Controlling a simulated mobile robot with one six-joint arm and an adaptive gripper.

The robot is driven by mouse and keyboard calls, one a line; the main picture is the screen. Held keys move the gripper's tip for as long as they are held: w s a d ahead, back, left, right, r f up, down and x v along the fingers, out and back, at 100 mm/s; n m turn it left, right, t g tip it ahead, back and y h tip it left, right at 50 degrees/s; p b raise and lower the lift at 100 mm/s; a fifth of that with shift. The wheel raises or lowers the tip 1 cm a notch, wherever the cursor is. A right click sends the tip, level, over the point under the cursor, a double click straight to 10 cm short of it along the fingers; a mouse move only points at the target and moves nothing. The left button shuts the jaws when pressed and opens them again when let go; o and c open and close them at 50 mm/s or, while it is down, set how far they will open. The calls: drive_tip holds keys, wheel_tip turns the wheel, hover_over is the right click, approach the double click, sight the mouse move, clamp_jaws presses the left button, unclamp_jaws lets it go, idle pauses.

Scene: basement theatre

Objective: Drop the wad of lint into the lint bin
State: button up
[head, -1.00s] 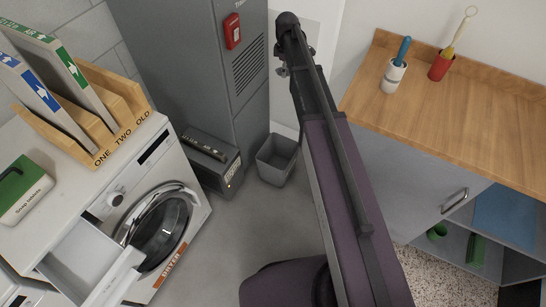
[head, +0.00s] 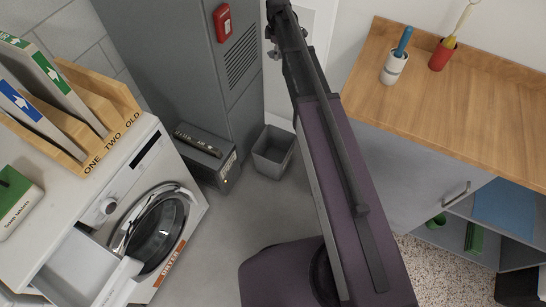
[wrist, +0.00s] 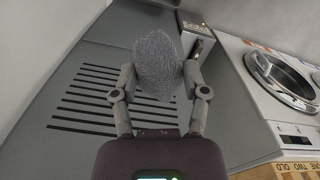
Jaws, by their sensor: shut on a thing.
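My gripper (wrist: 160,82) is shut on the wad of lint (wrist: 158,62), a grey, fuzzy, rounded lump held between the two fingers in the wrist view. In the head view my arm reaches up to the top edge, and neither the fingers nor the lint can be made out. A grey open-topped bin (head: 272,152) stands on the floor beside the grey cabinet, to the left of my arm in the head view. No label shows on it, and its inside looks empty from here. I cannot make out the bin in the wrist view.
A tall grey vented cabinet (head: 185,60) stands behind a dark metal box (head: 207,158) on the floor. A white dryer (head: 150,215) with an open drawer (head: 85,265) is at left. A wood-topped counter (head: 450,105) with two cups is at right. Floor between is clear.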

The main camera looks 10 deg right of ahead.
wheel_tip(320, 180, down, 48)
drive_tip(key=n+b, duration=0.2)
drive_tip(key=b, duration=4.6)
drive_tip(key=shift+d+f, duration=0.2)
drive_tip(key=shift+d, duration=0.25)
wheel_tip(320, 180, down, 6)
drive_tip(key=b, duration=0.6)
drive_tip(key=o, duration=0.8)
